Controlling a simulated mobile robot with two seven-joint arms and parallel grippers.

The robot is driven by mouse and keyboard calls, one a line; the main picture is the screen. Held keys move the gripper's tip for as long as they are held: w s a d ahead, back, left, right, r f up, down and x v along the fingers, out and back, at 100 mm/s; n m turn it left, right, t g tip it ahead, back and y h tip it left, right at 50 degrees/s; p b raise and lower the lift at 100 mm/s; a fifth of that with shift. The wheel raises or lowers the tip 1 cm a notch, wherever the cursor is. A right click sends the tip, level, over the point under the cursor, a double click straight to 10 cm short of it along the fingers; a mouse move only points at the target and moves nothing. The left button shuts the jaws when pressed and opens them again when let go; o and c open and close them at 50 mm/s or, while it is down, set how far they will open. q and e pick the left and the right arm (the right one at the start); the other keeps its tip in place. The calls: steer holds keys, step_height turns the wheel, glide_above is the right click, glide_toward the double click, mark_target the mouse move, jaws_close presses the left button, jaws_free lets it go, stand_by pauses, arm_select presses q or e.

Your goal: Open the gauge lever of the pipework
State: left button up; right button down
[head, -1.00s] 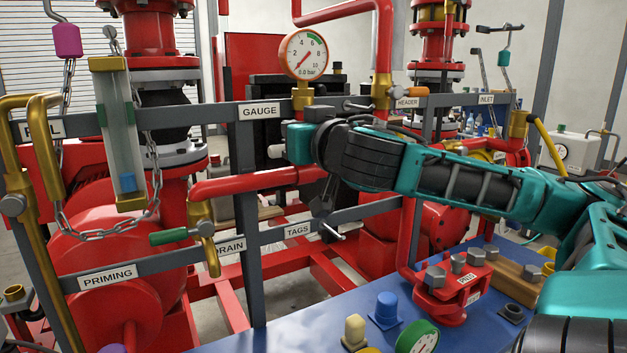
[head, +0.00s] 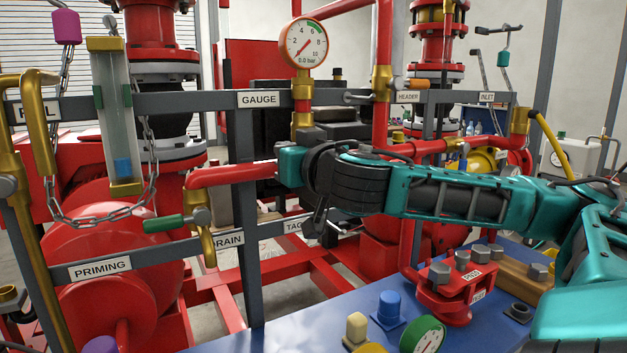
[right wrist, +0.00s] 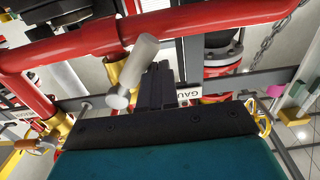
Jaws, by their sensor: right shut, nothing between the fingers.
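The round pressure gauge (head: 303,43) stands upright on a brass fitting (head: 302,121) beside the GAUGE label (head: 258,99). In the right wrist view a pale grey cylindrical grip (right wrist: 140,68), apparently the gauge lever's, projects from a brass body (right wrist: 122,72) on a red pipe. In the head view this grip is hidden behind my arm. My right gripper (head: 312,134) is just below the brass fitting, mostly hidden by its own wrist. In the wrist view its dark fingers (right wrist: 158,86) are shut and empty, close beside the grip; contact cannot be told. My left gripper is out of view.
A grey rail with labels crosses behind my right wrist. A green-handled drain lever (head: 165,223), a sight glass (head: 118,115) and a hanging chain (head: 105,215) are to the left. A blue bench (head: 300,328) with a red flange (head: 449,287) lies below.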

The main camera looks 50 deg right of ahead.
steer(key=shift+s+d+f+b, duration=0.1)
steer(key=shift+d+f+b, duration=0.15)
steer(key=shift+f, duration=0.25)
steer(key=shift+s+d+f+b, duration=0.1)
steer(key=shift+d+f+b, duration=0.15)
steer(key=shift+f, duration=0.2)
steer(key=shift+s+d+f+b, duration=0.1)
steer(key=shift+d+f+b, duration=0.2)
steer(key=shift+d+f, duration=0.3)
steer(key=shift+a+f, duration=0.1)
